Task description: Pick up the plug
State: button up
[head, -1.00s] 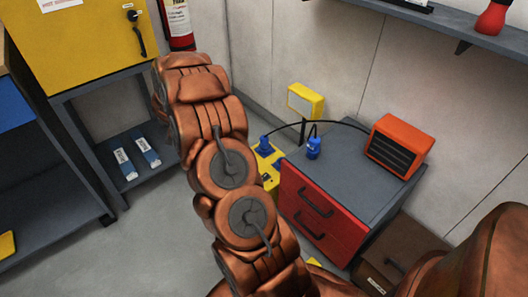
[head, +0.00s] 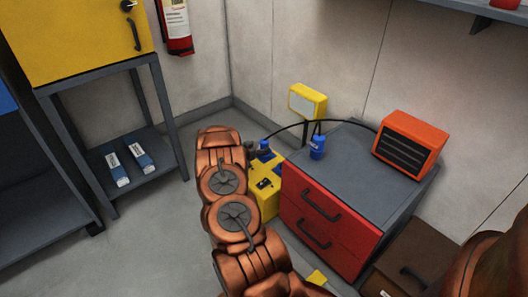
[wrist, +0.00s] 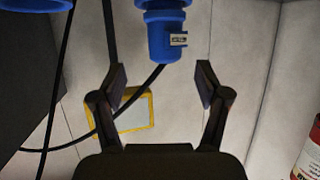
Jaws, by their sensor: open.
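In the head view, a blue plug (head: 264,149) sits on the yellow box (head: 268,196), just right of my arm. Another blue connector (head: 317,147) stands on the grey cabinet top. Part of a second blue piece (wrist: 36,4) shows at the wrist view's upper left. My gripper is hidden behind my arm in the head view.
A black cable (head: 330,121) arches from near the orange heater (head: 409,143) toward the yellow box. The red-drawered cabinet (head: 375,165) stands right of the box. A yellow work lamp (head: 307,102) is behind; it also shows in the wrist view (wrist: 130,113). Floor left of my arm is clear.

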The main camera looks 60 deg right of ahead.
aim_at(262, 143)
jog(key=shift+b+x, duration=0.65)
jog(key=shift+x, duration=0.95)
jog(key=shift+w+d+b, duration=0.2)
jog(key=shift+d+b, duration=0.1)
jog(key=shift+d, duration=0.2)
jog(key=shift+w+d+b, duration=0.2)
jog(key=shift+d+b, duration=0.1)
jog(key=shift+d, duration=0.2)
jog(key=shift+x, duration=1)
jog(key=shift+c, duration=0.2)
grip_shut()
